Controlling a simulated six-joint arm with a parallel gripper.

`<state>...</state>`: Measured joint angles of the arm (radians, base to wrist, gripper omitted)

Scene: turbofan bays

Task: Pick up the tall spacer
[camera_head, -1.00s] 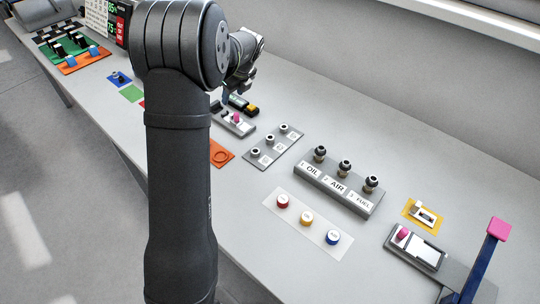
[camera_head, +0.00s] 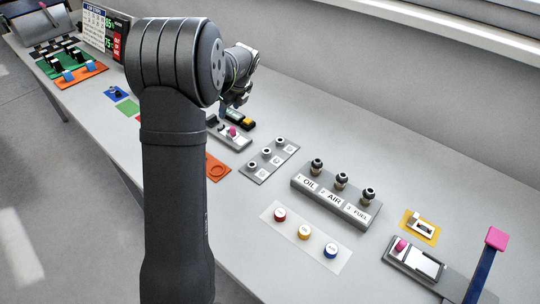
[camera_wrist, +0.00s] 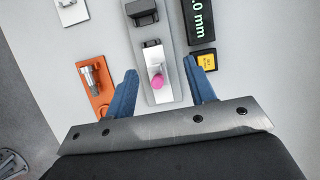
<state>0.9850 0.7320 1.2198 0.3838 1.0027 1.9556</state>
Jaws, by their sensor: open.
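My gripper (camera_wrist: 160,67) is open and empty, its two blue fingers pointing down at the table. In the wrist view a grey slide fixture with a pink knob (camera_wrist: 158,82) lies between the fingers, below them. I cannot tell for sure whether this is the tall spacer. In the head view my gripper (camera_head: 236,100) is partly hidden behind my arm, above the fixture with the pink knob (camera_head: 232,132).
A display reading ".0 mm" (camera_wrist: 199,20) and a yellow button (camera_wrist: 207,60) sit right of the fixture. In the head view, a grey three-post block (camera_head: 335,200), colored caps on a pale sheet (camera_head: 280,214) and a pink-topped lever (camera_head: 496,238) stand to the right.

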